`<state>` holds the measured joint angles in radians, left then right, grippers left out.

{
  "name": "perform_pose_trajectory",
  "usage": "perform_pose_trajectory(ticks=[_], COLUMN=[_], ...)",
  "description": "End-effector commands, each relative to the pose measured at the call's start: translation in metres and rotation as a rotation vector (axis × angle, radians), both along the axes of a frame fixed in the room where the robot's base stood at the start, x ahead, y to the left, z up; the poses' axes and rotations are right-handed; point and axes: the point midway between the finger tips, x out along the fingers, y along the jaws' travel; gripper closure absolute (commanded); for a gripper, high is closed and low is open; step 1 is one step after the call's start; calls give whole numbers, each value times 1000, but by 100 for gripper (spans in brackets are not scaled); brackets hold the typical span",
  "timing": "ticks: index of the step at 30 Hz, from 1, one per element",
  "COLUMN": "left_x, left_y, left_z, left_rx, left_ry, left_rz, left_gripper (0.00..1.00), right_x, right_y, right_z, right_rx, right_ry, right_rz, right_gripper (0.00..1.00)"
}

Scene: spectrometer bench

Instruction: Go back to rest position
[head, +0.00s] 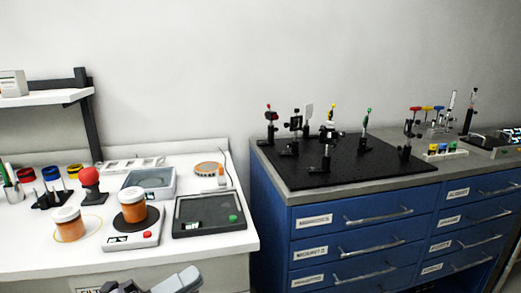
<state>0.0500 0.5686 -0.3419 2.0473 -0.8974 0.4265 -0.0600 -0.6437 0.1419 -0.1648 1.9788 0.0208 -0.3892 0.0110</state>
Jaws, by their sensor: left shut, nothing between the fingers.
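My left gripper (155,284) shows at the bottom edge, in front of the white bench (225,243). Only its grey upper parts are in the frame, and the rest is cut off. It is shut and empty, apart from the things on the bench. My right gripper is not in view.
On the white bench, an orange jar (133,210) stands on a small scale (132,240), with another orange jar (68,226) to its left. A dark flat device (207,228) lies to the right. A blue drawer cabinet (275,213) carries a black optics board (320,172).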

Motion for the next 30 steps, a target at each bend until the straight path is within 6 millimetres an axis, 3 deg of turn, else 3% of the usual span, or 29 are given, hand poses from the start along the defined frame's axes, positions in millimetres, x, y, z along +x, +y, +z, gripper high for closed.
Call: perform_pose_trajectory(ticks=[5, 8, 12, 16, 21, 30], left_x=[11, 1, -40, -86, -123, -128], left_y=[39, 62, 82, 87, 86, 86], left_z=[-61, -115, -199, -254, -286, -291], left_rx=[-393, -583, -808, -944, -1028, -1039], left_ry=[472, 748, 1129, 1391, 1560, 1585], left_rz=[240, 390, 599, 741, 830, 841], left_gripper=[100, 100, 100, 100, 100, 100], right_x=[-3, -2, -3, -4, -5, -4], right_y=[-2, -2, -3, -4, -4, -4], right_z=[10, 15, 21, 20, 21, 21], right_rx=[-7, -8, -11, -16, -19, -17], right_ry=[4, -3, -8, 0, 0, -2], right_rz=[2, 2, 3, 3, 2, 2], right_gripper=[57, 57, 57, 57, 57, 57])
